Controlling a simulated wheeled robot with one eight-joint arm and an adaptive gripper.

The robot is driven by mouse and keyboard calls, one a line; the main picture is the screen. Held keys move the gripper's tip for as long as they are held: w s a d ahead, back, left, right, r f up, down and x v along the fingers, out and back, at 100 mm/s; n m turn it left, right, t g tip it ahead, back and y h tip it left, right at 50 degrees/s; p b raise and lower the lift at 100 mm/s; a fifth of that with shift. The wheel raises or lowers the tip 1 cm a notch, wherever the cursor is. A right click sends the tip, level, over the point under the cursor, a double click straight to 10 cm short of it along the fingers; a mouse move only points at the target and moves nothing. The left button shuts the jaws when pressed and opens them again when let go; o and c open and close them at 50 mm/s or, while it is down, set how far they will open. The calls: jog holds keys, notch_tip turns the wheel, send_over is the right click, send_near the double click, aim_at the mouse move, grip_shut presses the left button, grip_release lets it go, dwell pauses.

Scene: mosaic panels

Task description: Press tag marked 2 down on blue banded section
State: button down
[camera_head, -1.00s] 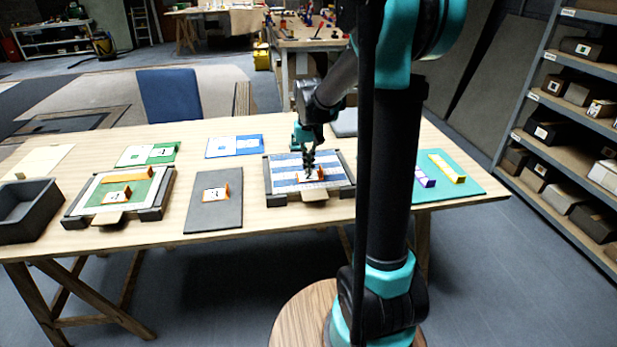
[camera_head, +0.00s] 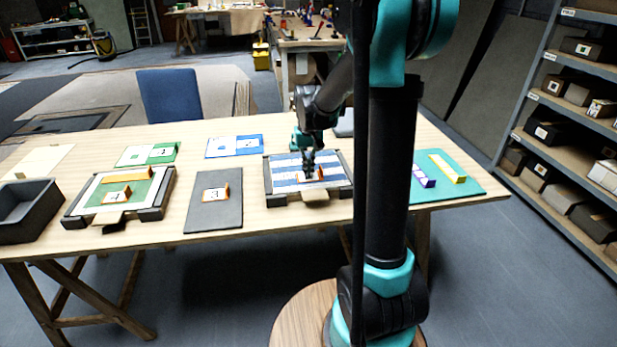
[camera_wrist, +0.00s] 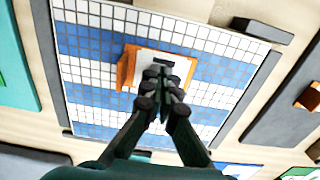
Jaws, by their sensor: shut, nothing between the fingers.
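The blue banded section (camera_head: 340,185) is a panel of white and blue tile stripes in a dark frame, near the middle of the table. It also fills much of the wrist view (camera_wrist: 90,85). An orange-edged tag with a white face (camera_wrist: 150,58) lies on it, across a blue and a white band; its number is hidden by my fingers. My gripper (camera_head: 308,176) is shut, with its fingertips over the white face of the tag. In the wrist view my gripper (camera_wrist: 163,75) appears to touch the tag, but I cannot tell for certain.
A green panel (camera_head: 150,190) with orange pieces stands at left, beside a dark bin (camera_head: 25,210). A grey mat (camera_head: 200,215) holds another marked tag (camera_head: 215,193). A teal mat (camera_head: 470,188) with purple and yellow pieces lies at right. Blue and green cards lie behind.

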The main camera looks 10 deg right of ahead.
jog(key=shift+r, duration=0.15)
notch_tip(320, 180, up, 8)
dwell(1.1)
jog(key=s+d+f+t, duration=0.2)
jog(key=s+f, duration=0.4)
jog(key=s, duration=0.5)
jog(key=s+d+f+t, duration=0.2)
jog(key=s+f, duration=0.4)
jog(key=s, duration=0.5)
jog(key=shift+f, duration=0.4)
